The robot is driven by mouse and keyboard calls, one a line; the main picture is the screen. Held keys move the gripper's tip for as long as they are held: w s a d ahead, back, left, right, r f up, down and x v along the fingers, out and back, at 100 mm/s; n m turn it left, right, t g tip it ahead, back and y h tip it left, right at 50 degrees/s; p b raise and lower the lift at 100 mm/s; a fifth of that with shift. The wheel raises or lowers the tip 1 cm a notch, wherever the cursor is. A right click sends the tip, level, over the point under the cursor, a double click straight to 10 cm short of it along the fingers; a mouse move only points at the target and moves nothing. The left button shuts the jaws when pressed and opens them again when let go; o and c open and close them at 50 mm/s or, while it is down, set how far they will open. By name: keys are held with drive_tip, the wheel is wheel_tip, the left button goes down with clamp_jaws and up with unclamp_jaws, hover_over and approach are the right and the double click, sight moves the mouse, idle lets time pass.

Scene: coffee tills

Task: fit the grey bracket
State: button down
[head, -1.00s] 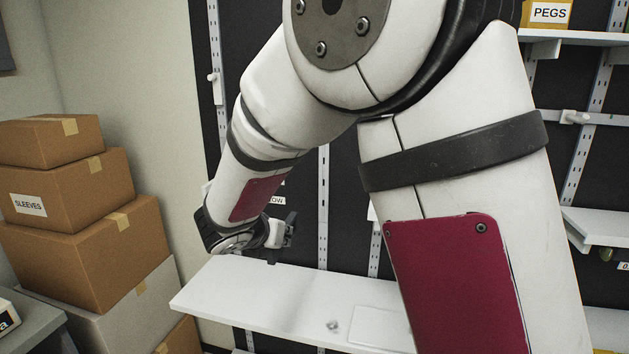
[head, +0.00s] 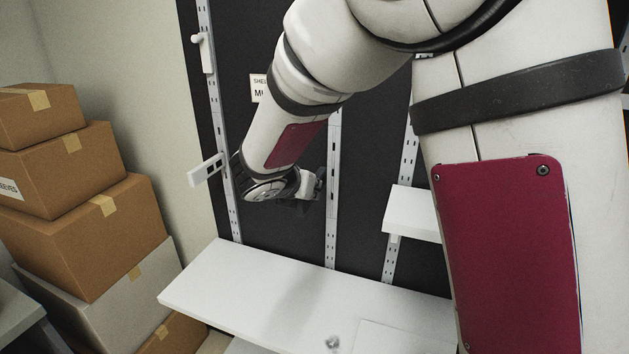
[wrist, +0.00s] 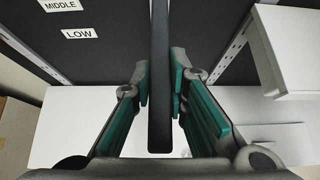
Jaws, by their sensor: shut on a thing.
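My gripper (head: 312,188) is in front of the dark back panel, above the long white shelf. In the wrist view my gripper (wrist: 160,100) has its teal-padded fingers on both sides of a long dark grey bar, which I take as the grey bracket (wrist: 158,60). The fingers are shut on it. The bar runs from the top edge of the wrist view to between the fingers. In the head view the bracket cannot be told apart from the gripper and dark panel.
Slotted uprights (head: 332,200) line the dark panel. MIDDLE (wrist: 60,5) and LOW (wrist: 79,33) labels show. A long white shelf (head: 230,285) lies below, a smaller one (head: 408,212) to the right. Stacked cartons (head: 90,235) stand left.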

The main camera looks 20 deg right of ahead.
drive_tip(key=shift+w, duration=0.1)
idle(0.3)
drive_tip(key=shift+f+b+x, duration=0.2)
drive_tip(key=shift+b+x, duration=1.8)
drive_tip(key=shift+x, duration=1.1)
drive_tip(key=shift+w+d+b, duration=0.3)
drive_tip(key=shift+w+d, duration=0.45)
drive_tip(key=shift+w, duration=0.2)
drive_tip(key=shift+w, duration=0.1)
drive_tip(key=shift+w+d, duration=0.15)
drive_tip(key=shift+f+b, duration=0.5)
drive_tip(key=shift+f, duration=0.05)
